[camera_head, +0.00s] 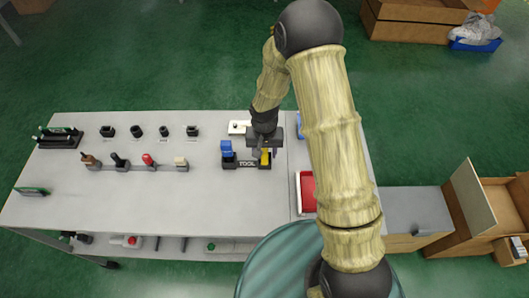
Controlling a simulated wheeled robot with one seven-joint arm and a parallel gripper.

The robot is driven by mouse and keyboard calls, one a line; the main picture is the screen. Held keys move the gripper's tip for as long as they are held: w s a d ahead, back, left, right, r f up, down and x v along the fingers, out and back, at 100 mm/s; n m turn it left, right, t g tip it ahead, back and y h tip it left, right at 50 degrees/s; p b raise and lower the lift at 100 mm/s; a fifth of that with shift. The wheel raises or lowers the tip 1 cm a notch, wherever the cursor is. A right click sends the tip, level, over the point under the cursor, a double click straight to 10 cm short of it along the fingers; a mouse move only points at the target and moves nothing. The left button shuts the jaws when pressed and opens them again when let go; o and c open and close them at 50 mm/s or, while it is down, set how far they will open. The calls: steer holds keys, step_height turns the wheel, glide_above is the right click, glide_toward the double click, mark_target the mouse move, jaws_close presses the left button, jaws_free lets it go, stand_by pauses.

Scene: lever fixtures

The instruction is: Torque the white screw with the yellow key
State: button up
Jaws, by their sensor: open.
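The yellow key (265,158) stands in the right side of a dark holder marked TOOL (247,164), near the right part of the grey table. My gripper (265,149) points down right over the yellow key, with its fingers open. The fingers are small in view, and I cannot tell whether they touch the key. A flat white plate (237,127) with a small dark spot lies behind the holder, left of my gripper. It may carry the white screw, but the screw itself is too small to make out.
A blue tool (227,148) stands in the holder's left side. A row of levers (120,161) with differently coloured handles and several black blocks (165,131) are further left. A red tray (307,191) lies to the right. The table's front middle is clear.

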steer(key=shift+c, duration=0.4)
jaws_close()
step_height(320, 180, up, 10)
steer(key=shift+w+b, duration=0.1)
steer(key=shift+b, duration=0.6)
steer(key=shift+s, duration=0.2)
steer(key=c, duration=0.6)
jaws_free()
steer(key=shift+w, duration=0.1)
jaws_close()
